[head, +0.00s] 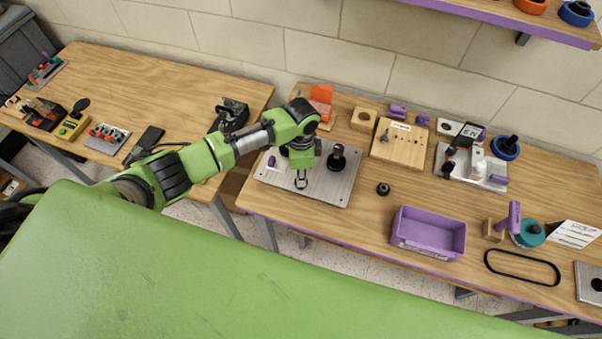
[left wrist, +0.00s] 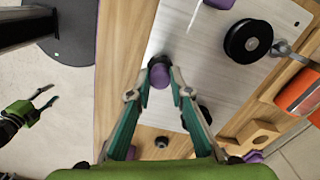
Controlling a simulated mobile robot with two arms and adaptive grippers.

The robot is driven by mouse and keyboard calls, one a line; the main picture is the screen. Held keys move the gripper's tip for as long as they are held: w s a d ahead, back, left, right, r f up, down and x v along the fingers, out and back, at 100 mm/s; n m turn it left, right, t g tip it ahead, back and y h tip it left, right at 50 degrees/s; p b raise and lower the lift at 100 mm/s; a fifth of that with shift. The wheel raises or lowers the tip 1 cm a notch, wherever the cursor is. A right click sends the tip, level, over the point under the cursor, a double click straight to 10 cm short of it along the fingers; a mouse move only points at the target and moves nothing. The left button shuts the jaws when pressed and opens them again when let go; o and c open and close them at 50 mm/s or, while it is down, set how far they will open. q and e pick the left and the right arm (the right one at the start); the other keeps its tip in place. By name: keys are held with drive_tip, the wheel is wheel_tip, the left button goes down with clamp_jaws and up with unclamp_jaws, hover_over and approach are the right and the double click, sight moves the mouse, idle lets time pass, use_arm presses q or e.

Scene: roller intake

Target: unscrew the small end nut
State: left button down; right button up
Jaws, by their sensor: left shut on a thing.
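My left gripper (head: 301,183) is over the front part of the light metal plate (head: 328,193). In the left wrist view its fingertips (left wrist: 160,78) are closed on a small purple piece (left wrist: 160,76) with a dark end. I cannot tell whether this piece is the small end nut, or whether it touches the plate. A small black ring-like part (head: 383,189) lies on the table right of the plate; a similar one shows in the left wrist view (left wrist: 161,142). My right gripper (left wrist: 45,100) is open and empty at the left of the wrist view, over the floor.
A black post (head: 337,157) stands on the plate, and a black wheel (left wrist: 248,41) shows in the wrist view. A purple bin (head: 430,231), a wooden board (head: 400,150) and an orange holder (head: 321,98) are nearby. Bare wood lies before the bin.

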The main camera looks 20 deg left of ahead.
use_arm(q)
drive_tip(key=shift+n, duration=0.3)
drive_tip(key=n, duration=0.4)
drive_tip(key=shift+n, duration=0.3)
drive_tip(key=shift+d+n, duration=0.1)
drive_tip(key=shift+n, duration=2.1)
drive_tip(key=n, duration=0.4)
drive_tip(key=shift+n, duration=0.3)
drive_tip(key=c, duration=1.8)
unclamp_jaws()
